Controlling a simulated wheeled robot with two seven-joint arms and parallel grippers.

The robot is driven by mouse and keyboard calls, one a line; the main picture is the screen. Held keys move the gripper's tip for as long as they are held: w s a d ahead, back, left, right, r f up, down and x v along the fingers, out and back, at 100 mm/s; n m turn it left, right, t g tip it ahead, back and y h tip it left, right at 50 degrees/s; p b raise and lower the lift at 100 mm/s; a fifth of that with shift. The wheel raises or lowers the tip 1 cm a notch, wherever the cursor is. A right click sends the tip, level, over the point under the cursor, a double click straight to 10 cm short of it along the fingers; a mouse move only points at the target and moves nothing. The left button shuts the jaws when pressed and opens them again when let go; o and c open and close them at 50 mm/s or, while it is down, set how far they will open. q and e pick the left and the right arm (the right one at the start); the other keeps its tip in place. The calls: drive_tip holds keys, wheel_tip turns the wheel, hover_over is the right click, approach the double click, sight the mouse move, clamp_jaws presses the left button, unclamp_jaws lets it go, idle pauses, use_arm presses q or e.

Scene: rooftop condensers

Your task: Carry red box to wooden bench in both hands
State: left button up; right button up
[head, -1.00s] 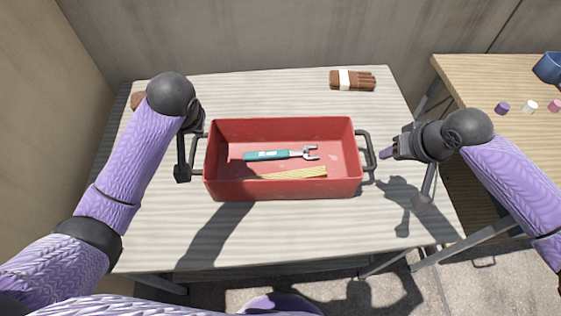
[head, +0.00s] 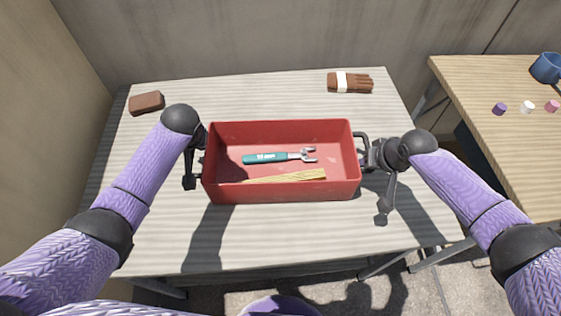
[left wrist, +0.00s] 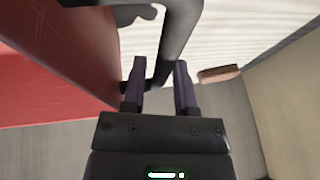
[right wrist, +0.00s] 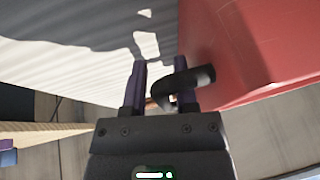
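The red box (head: 285,191) sits upright on the pale slatted table (head: 300,235). A teal-handled wrench (head: 268,157) and yellowish sticks (head: 290,177) lie inside it. My left gripper (left wrist: 160,75) has its fingers apart on either side of the box's left black handle (left wrist: 178,38). My right gripper (right wrist: 160,72) has its fingers apart, with the right black handle (right wrist: 190,80) passing between them. In the head view the right gripper (head: 368,153) is at that handle, and the left fingers are mostly hidden by my wrist. The wooden bench (head: 485,85) stands at the right.
A brown block (head: 147,102) lies at the table's back left and a banded brown bundle (head: 350,82) at the back right. On the bench are a blue cup (head: 547,68) and several small pegs (head: 499,109). The bench's near part is clear. A wall stands behind.

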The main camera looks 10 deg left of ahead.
use_arm(q)
drive_tip(key=shift+f, duration=0.15)
use_arm(e)
drive_tip(key=shift+f, duration=0.1)
use_arm(q)
drive_tip(key=shift+c, duration=0.2)
use_arm(e)
drive_tip(key=shift+c, duration=0.2)
use_arm(q)
clamp_jaws()
use_arm(e)
clamp_jaws()
use_arm(q)
drive_tip(key=shift+w, duration=0.1)
use_arm(e)
drive_tip(key=shift+w, duration=0.1)
idle(0.4)
